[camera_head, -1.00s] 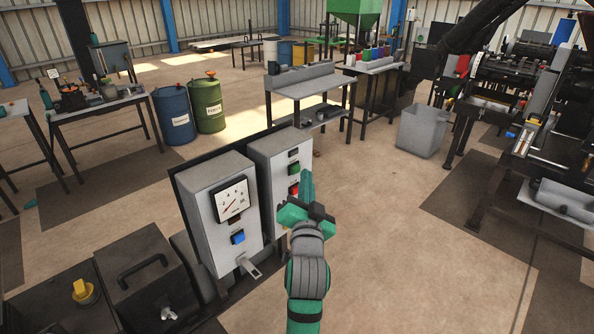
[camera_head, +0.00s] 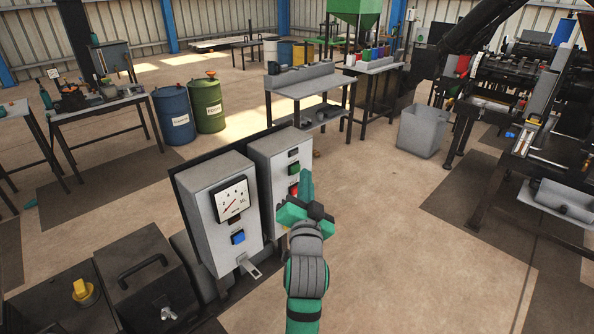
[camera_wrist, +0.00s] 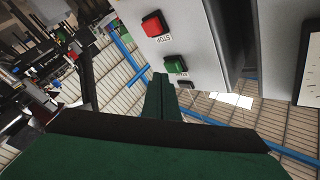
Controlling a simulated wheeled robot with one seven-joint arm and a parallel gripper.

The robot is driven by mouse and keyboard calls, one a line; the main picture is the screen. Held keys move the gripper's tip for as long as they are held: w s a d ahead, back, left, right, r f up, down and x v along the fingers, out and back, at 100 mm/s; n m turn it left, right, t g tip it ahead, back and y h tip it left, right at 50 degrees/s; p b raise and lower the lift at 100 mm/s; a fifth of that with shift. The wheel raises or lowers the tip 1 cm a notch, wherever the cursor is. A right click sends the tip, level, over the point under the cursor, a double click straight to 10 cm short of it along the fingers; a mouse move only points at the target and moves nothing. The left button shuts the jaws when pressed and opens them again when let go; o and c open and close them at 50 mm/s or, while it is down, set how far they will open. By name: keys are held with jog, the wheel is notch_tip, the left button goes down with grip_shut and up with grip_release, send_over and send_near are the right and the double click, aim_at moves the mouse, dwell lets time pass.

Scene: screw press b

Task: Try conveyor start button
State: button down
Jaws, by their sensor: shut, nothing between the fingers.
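The grey control box (camera_head: 272,150) shows in the head view left of my gripper, with a green button (camera_head: 294,169) above a red button (camera_head: 294,189). In the wrist view, turned over, the red button (camera_wrist: 153,25) is marked STOP. The green button (camera_wrist: 176,66) has a small label that I cannot read clearly. My green gripper (camera_head: 306,174) is shut and empty in front of the box's button face. In the wrist view its closed fingertips (camera_wrist: 161,78) appear close to the green button. I cannot tell whether they touch anything.
A second grey box (camera_head: 215,190) with a dial and a blue button (camera_head: 238,237) stands just left. A grey workbench (camera_head: 300,85) is behind, and a grey bin (camera_head: 422,132) and machinery are at right. The floor right of my arm is clear.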

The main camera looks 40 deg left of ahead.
jog(key=shift+a, duration=0.35)
jog(key=shift+a, duration=0.4)
dwell(0.8)
jog(key=shift+d, duration=0.85)
jog(key=shift+s+d, duration=0.2)
jog(key=shift+d, duration=2.3)
